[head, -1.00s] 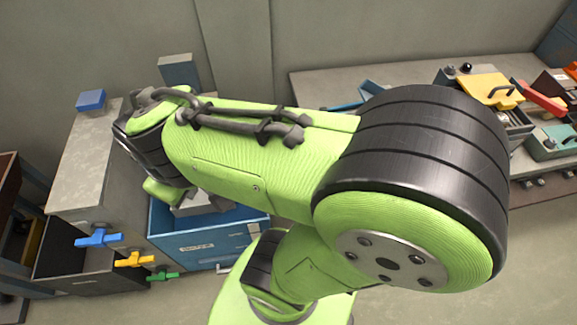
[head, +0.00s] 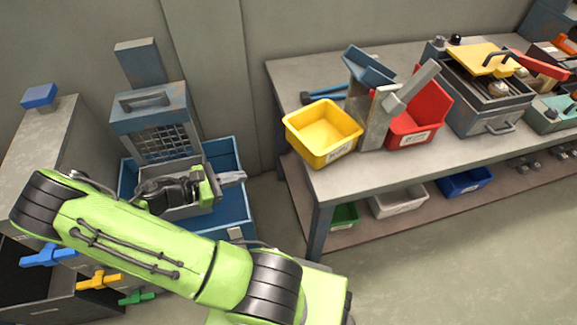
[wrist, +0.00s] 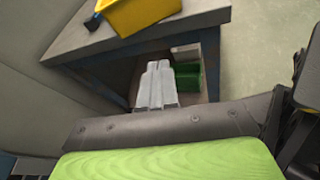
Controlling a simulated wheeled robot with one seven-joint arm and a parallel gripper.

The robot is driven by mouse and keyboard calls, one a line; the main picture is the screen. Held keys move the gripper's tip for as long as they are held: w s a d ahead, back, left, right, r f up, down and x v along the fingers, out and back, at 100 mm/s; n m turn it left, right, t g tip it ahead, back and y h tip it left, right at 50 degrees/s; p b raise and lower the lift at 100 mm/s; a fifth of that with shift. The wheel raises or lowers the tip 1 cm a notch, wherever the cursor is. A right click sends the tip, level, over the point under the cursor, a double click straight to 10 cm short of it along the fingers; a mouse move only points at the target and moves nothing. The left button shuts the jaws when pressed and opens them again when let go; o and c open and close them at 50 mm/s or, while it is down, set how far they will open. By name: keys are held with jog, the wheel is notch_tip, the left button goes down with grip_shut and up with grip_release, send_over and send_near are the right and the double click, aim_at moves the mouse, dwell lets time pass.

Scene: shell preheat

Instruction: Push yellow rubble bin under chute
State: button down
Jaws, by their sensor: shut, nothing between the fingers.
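The yellow rubble bin (head: 322,132), open-topped, stands near the left end of the bench in the head view; its underside edge shows at the top of the wrist view (wrist: 145,12). The chute (head: 369,66) is a blue sloped trough beyond the bin, by a grey upright with a lever arm (head: 412,85). The bin is in front of and left of it. My gripper (head: 238,177) is shut and empty, pointing right, over the blue bin at the left and well apart from the yellow bin. Its fingers (wrist: 158,72) show together in the wrist view.
A red bin (head: 423,108) stands right of the upright. A grey box with a yellow lid (head: 487,57) is further right. The bench (head: 400,172) has a lower shelf with green, white and blue bins. A blue tool (head: 324,97) lies behind the yellow bin.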

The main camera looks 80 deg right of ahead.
notch_tip(320, 180, down, 3)
jog(key=s+d+n+g+h+b, duration=0.1)
jog(key=d+n+h+b, duration=0.1)
jog(key=d+n+h, duration=0.1)
jog(key=b, duration=0.2)
send_near(298, 149)
jog(key=shift+g, duration=0.3)
jog(key=x, duration=0.6)
jog(key=shift+d+f, duration=0.1)
jog(key=shift+f, duration=0.15)
jog(key=shift+s+d+r, duration=0.1)
jog(key=shift+s+d, duration=0.15)
jog(key=shift+d, duration=0.05)
